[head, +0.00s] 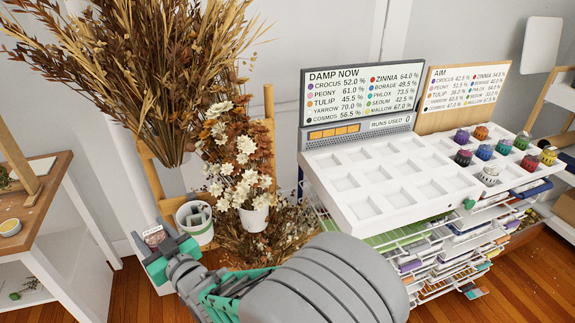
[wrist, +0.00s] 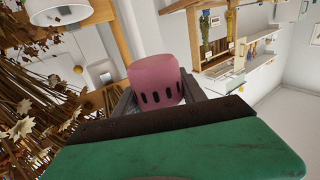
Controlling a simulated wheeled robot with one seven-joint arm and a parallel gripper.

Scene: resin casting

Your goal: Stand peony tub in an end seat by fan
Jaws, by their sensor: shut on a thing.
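My gripper (head: 160,248) is at the lower left of the head view, away from the white seat tray. It is shut on a pink tub with dark slots, the peony tub (wrist: 155,80), which shows between the fingers in the wrist view. In the head view only a small part of the tub (head: 153,236) shows, with a label too small to read. The white tray (head: 350,208) has rows of empty square seats in its left part. A grey perforated panel (head: 310,143) stands behind those seats; I cannot tell whether it is the fan.
Several coloured tubs (head: 485,152) stand on the tray's right part. The DAMP NOW board (head: 360,85) and AIM board (head: 465,90) stand behind.

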